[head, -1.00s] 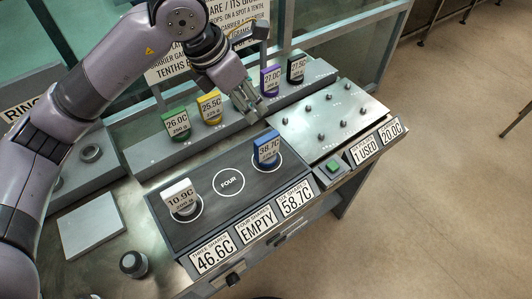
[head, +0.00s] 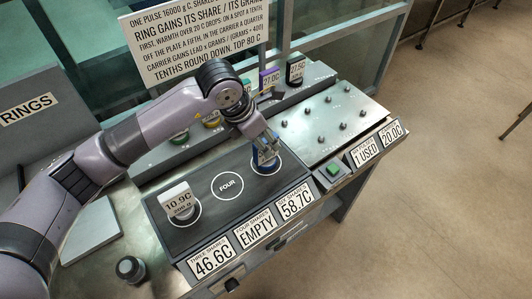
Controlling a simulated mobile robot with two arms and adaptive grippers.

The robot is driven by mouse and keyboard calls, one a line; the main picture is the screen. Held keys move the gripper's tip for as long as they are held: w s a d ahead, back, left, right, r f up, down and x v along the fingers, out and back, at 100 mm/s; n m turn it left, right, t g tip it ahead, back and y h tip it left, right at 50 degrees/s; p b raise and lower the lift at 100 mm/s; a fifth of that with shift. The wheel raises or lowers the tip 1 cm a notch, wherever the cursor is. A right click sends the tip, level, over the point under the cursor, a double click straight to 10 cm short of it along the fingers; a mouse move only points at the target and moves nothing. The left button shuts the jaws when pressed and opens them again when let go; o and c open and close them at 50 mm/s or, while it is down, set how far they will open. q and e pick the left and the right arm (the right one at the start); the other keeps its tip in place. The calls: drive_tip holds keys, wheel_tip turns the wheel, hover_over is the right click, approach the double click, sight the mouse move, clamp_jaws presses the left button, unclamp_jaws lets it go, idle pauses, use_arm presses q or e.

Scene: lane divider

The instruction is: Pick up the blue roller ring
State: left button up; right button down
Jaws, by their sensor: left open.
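The blue roller ring (head: 259,164) stands at the right circle of the dark plate (head: 205,219). Only bits of blue show, and its label is hidden behind my gripper. My left gripper (head: 267,152) is open and points down right at the blue ring, with its fingers around or in front of it; I cannot tell which. My right gripper is not in view.
A white ring labelled 10.9C (head: 177,203) stands on the left circle of the plate. The circle marked FOUR (head: 227,185) is empty. Purple (head: 270,78) and black (head: 296,70) ones stand on the rear ledge. A pegged metal plate (head: 330,112) lies to the right.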

sight(270, 147)
use_arm(q)
drive_tip(key=shift+w+d+f, duration=0.1)
drive_tip(key=shift+d+f, duration=0.1)
drive_tip(key=shift+f, duration=0.4)
drive_tip(key=shift+w+d+f+p, duration=0.1)
drive_tip(key=shift+w+f+p, duration=0.1)
drive_tip(key=shift+p, duration=0.1)
drive_tip(key=p+x, duration=0.1)
drive_tip(key=x, duration=0.1)
drive_tip(key=p+x, duration=0.1)
drive_tip(key=x, duration=0.1)
drive_tip(key=shift+w, duration=0.35)
drive_tip(key=shift+d+f, duration=0.1)
drive_tip(key=shift+f, duration=0.25)
drive_tip(key=shift+c, duration=0.3)
clamp_jaws()
drive_tip(key=shift+w+r, duration=0.1)
